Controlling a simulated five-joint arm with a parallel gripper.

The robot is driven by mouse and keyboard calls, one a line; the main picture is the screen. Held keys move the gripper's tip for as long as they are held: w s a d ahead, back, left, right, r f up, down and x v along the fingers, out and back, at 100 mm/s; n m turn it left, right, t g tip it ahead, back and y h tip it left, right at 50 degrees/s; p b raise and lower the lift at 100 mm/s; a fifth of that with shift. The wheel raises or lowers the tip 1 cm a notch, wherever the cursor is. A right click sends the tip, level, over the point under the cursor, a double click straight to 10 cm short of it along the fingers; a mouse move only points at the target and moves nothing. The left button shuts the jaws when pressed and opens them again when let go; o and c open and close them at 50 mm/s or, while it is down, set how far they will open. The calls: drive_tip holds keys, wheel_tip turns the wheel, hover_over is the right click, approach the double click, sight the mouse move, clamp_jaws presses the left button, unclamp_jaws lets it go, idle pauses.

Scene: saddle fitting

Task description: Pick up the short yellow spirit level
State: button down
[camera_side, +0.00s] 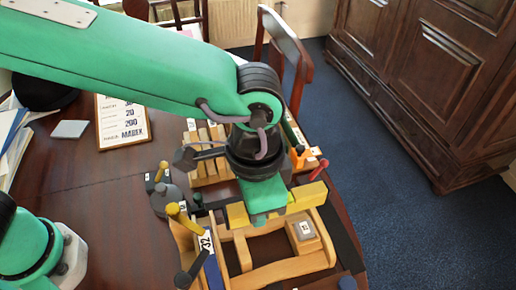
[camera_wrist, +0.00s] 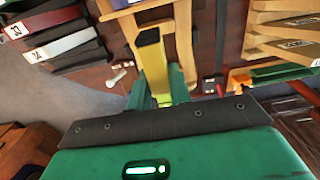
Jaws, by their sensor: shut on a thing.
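The short yellow spirit level (camera_side: 306,196) lies crosswise in my gripper (camera_side: 262,212) in the side view, with an end sticking out on each side of the green jaws. My gripper is shut on it near its middle. In the wrist view the yellow spirit level (camera_wrist: 152,58) runs away from the palm between the green fingers (camera_wrist: 160,92), with a dark end face showing. The level is over or beside the pale wooden frame (camera_side: 240,250); I cannot tell if it touches it. The jaws hide its middle part.
A rack with a "32" label (camera_side: 205,241) and yellow-headed and dark-handled tools stands at left. A slotted wooden rack (camera_side: 205,165) and an orange object (camera_side: 298,158) are behind.

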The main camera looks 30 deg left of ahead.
drive_tip(key=shift+r, duration=0.8)
